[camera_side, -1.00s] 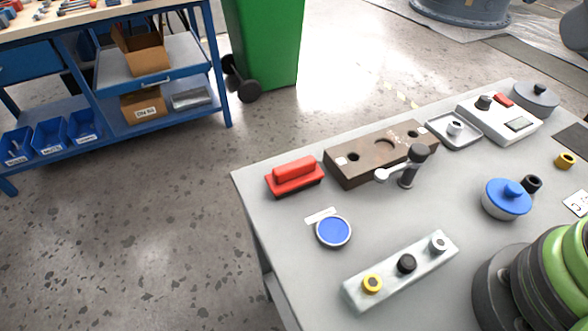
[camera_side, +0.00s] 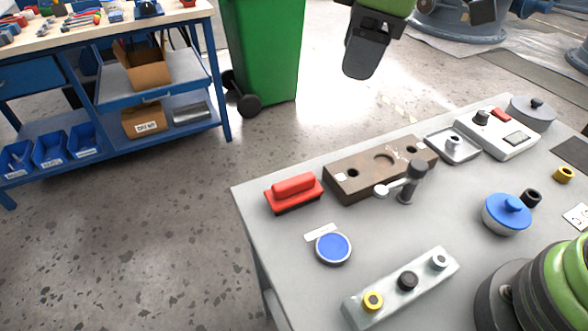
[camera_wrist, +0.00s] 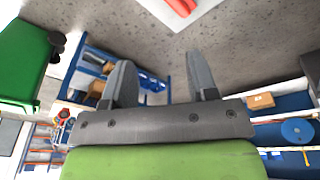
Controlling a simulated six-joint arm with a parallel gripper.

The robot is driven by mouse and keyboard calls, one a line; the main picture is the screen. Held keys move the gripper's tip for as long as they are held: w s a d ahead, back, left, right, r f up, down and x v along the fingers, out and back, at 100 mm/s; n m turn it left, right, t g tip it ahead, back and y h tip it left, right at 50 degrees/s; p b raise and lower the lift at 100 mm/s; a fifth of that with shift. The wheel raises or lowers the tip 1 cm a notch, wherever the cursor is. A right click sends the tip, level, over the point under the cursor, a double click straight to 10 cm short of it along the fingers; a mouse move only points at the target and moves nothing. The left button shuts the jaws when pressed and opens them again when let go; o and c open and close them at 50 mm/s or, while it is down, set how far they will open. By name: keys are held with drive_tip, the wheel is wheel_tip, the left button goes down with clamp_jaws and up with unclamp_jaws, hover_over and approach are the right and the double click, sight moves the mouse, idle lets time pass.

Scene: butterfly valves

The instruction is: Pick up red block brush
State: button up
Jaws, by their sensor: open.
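The red block brush (camera_side: 294,192) lies on the grey table near its left corner, its raised handle upward, in the side view. In the wrist view, part of a red shape (camera_wrist: 182,6) that looks like the brush shows at the top edge, on the pale table top. My gripper (camera_side: 364,55) is at the top of the side view, high above and behind the table, well apart from the brush. In the wrist view my gripper (camera_wrist: 158,65) has its two grey fingers spread with nothing between them.
A brown block with holes (camera_side: 344,184) and a grey lever (camera_side: 409,183) stand right of the brush. A blue round disc (camera_side: 333,247) lies in front of it. A pale bar with knobs (camera_side: 393,289) is farther forward. A green bin (camera_side: 262,50) stands on the floor behind.

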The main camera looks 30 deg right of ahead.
drive_tip(key=w+a+f+n+g+h, duration=0.1)
drive_tip(key=w+a+f+n, duration=0.15)
drive_tip(key=f, duration=0.35)
drive_tip(key=w+a+f+n+g, duration=0.1)
drive_tip(key=a+f+n, duration=0.3)
drive_tip(key=f, duration=0.1)
hover_over(294, 180)
drive_tip(key=shift+n, duration=0.35)
wheel_tip(294, 180, down, 6)
wheel_tip(294, 180, down, 6)
clamp_jaws()
